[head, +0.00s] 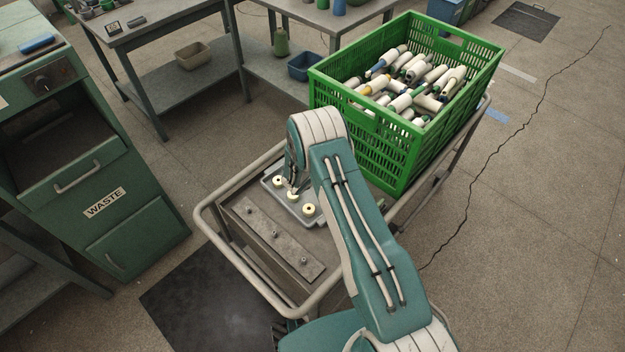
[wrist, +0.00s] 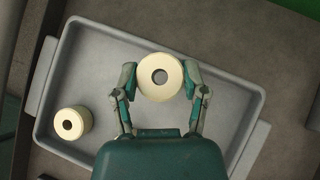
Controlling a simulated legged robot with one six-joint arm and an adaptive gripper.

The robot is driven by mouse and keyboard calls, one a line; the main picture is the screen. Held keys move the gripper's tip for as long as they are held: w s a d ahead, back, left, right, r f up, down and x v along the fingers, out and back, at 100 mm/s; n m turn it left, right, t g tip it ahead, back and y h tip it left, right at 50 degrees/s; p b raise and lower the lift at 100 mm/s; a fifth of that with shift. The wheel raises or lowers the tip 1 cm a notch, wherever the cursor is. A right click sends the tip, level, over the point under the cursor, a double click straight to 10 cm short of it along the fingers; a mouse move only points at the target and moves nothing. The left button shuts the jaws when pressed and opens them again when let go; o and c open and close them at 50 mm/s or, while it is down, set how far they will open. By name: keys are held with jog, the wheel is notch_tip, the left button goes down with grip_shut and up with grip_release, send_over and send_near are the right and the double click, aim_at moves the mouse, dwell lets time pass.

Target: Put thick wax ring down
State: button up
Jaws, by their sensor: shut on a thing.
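My gripper (wrist: 160,82) is shut on a cream ring with a dark round hole, which I take as the thick wax ring (wrist: 160,77); a finger presses on each side. It is over the grey tray (wrist: 225,88), near its upper long edge in the wrist view. I cannot tell whether the ring touches the tray floor. A second cream ring (wrist: 72,123) stands in the tray's left part.
The tray lies on a railed cart (head: 212,212) beside a plate with several short pegs (head: 275,233). A green crate (head: 400,150) full of cones stands behind on the right. A green cabinet marked WASTE (head: 150,225) is at left.

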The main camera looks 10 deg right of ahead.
jog(key=shift+w+a+f, duration=0.1)
jog(key=shift+a+f, duration=0.2)
jog(key=shift+a, duration=0.05)
jog(key=f, duration=0.3)
jog(key=shift+w+a, duration=0.1)
jog(key=shift+a, duration=0.3)
jog(key=shift+d+f, duration=0.1)
jog(key=shift+d, duration=0.2)
jog(key=o, duration=0.9)
jog(key=shift+o, duration=0.2)
jog(key=shift+a, duration=0.1)
